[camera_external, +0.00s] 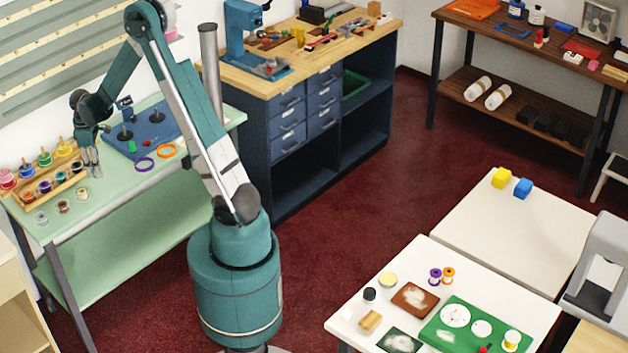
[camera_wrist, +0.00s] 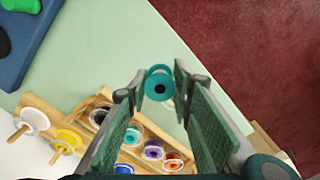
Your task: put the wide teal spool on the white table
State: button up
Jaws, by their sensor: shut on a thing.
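The teal spool (camera_wrist: 158,83) sits between the fingertips of my gripper (camera_wrist: 158,90) in the wrist view, with its round end facing the camera. My gripper is shut on it, beside the wooden spool rack (camera_wrist: 95,103). In the outside view my gripper (camera_external: 92,160) is over the pale green table (camera_external: 110,197), right of the rack; the spool is too small to make out there. Whether it touches the tabletop is unclear. White tabletops stand far to the right: one nearer (camera_external: 375,312) and one behind it (camera_external: 510,235).
The nearer white table holds a green board (camera_external: 450,325), a brown block (camera_external: 414,299) and small spools (camera_external: 435,275).

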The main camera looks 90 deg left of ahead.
aim_at(101, 191)
jog(key=shift+f, duration=1.85)
jog(key=shift+f+b, duration=0.4)
jog(key=shift+f, duration=1.5)
jog(key=shift+f, duration=0.1)
jog(key=o, duration=0.7)
jog(key=shift+o, duration=0.2)
notch_tip(101, 191, up, 12)
jog(key=shift+r+p, duration=0.15)
jog(key=shift+p, duration=0.55)
